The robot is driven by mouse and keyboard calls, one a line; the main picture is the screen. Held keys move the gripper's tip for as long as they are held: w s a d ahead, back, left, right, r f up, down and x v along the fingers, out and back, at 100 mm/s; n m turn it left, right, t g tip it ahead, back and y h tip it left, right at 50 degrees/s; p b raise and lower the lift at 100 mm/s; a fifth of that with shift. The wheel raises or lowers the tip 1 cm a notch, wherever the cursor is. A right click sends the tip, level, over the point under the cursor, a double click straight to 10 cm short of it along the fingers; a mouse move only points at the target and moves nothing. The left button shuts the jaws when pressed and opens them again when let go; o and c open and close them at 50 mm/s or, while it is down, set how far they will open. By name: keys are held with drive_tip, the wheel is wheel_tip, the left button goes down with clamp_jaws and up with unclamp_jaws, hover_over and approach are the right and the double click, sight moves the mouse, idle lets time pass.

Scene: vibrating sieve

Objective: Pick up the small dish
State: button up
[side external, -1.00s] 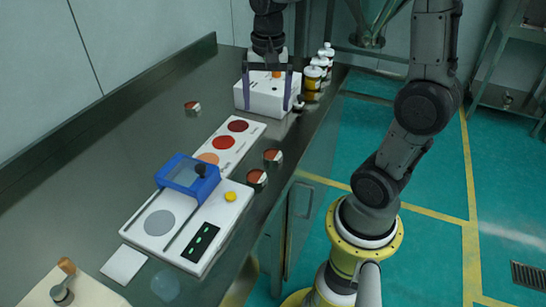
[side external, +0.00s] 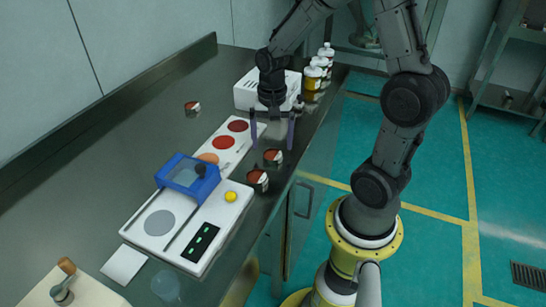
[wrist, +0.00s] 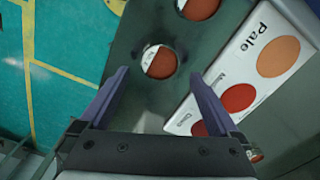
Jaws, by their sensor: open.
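Several small round dishes with reddish-brown contents stand on the dark counter; I cannot tell which one the task means. One dish (side external: 273,157) is just below and ahead of my gripper (side external: 272,145). In the wrist view this dish (wrist: 159,63) shows between and beyond the fingertips of my gripper (wrist: 160,76), untouched. A second dish (side external: 257,181) stands close by, nearer the side camera; it is cut off at the wrist view's top edge (wrist: 198,8). A third dish (side external: 192,107) sits apart at the back left. My gripper is open, empty and pointing down.
A white colour card (side external: 240,144) with reddish discs lies left of the dishes. A white device with a blue frame (side external: 188,176) stands nearer the side camera. A white box (side external: 252,92) and several bottles (side external: 313,76) stand behind my gripper. The counter's edge is close on the right.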

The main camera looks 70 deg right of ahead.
sight(273, 157)
drive_tip(key=shift+s+f, duration=0.1)
drive_tip(key=shift+f, duration=1.3)
drive_tip(key=c, duration=1.4)
